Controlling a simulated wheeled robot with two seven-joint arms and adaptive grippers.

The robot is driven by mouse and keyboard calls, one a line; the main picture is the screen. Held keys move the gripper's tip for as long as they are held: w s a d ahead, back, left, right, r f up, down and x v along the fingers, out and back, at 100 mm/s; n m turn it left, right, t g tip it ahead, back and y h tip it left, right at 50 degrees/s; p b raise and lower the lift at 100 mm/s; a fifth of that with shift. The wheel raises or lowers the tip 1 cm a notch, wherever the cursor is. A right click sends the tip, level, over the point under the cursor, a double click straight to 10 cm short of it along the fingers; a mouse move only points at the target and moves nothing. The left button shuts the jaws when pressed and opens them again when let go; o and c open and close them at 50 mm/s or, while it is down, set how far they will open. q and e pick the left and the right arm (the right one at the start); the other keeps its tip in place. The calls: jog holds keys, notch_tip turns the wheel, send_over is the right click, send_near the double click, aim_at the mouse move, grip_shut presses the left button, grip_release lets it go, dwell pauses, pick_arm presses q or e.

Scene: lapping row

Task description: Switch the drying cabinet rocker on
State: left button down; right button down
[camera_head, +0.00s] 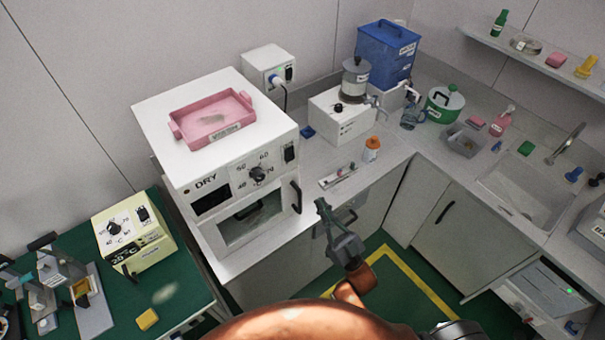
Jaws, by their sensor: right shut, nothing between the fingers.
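The drying cabinet (235,155) is a white box marked DRY on the white counter at the centre left. Its black rocker (290,153) is at the right end of the front panel, right of the dial (257,173). I cannot tell which way the rocker is tipped. The door handle (296,197) is below it. My right gripper (321,204) is shut and empty, in front of the counter, below and to the right of the rocker and apart from it. My left gripper is out of view.
A pink tray (186,134) sits on top of the cabinet. A wall box (267,68) with a plug and its own switch is behind. A cream 25 °C box (133,236) is at left.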

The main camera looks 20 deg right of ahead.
aim_at(291, 157)
jog(key=shift+w+a+f+p+x, duration=0.1)
jog(key=shift+w+f+p+x, duration=0.2)
jog(key=shift+x, duration=1.85)
jog(key=shift+w+a+f+p+x, duration=0.1)
jog(key=shift+w+f+p+x, duration=0.25)
jog(key=shift+x, duration=1.75)
jog(key=shift+w+a+f+p+x, duration=0.15)
jog(key=shift+f+p+x, duration=0.3)
jog(key=shift+x, duration=1.7)
jog(key=shift+d, duration=0.1)
